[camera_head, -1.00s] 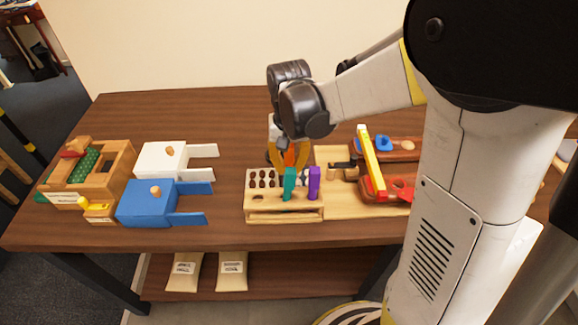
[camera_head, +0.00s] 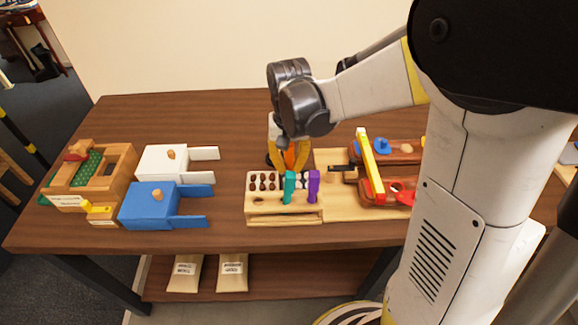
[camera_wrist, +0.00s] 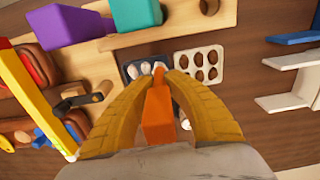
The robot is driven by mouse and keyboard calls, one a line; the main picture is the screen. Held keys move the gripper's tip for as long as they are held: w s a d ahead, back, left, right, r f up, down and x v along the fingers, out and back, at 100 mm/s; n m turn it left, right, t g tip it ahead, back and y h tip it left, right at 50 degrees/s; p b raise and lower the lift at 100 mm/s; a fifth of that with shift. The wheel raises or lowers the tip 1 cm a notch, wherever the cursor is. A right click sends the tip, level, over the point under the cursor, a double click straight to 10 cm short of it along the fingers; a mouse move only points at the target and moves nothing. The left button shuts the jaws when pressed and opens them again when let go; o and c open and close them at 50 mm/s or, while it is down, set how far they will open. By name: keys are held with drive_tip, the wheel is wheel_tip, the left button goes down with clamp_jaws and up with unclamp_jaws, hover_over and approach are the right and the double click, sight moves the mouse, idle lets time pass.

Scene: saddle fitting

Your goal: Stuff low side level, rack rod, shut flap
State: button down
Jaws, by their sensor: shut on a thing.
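My gripper (camera_head: 289,164) is shut on an orange-handled rod (camera_head: 290,157) just behind the wooden rack. In the wrist view the orange handle (camera_wrist: 159,118) sits between the yellow fingers (camera_wrist: 160,82). Its lower end points at a dark tray with white wads (camera_wrist: 131,72); whether it touches is unclear. The rack (camera_head: 284,215) holds a teal handle (camera_head: 290,187) and a purple handle (camera_head: 313,185) upright. A yellow bar (camera_head: 370,165) lies across red-brown padded parts (camera_head: 405,150) on a pale board (camera_head: 340,205). Which part is the flap is unclear.
White (camera_head: 160,162) and blue (camera_head: 148,206) boxes and a wooden case (camera_head: 122,158) stand at left. Labelled bags (camera_head: 233,272) lie on the lower shelf. The table's back left is clear.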

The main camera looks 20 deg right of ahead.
sight(289, 152)
drive_tip(key=shift+r+p, duration=1.85)
drive_tip(key=shift+r, duration=0.8)
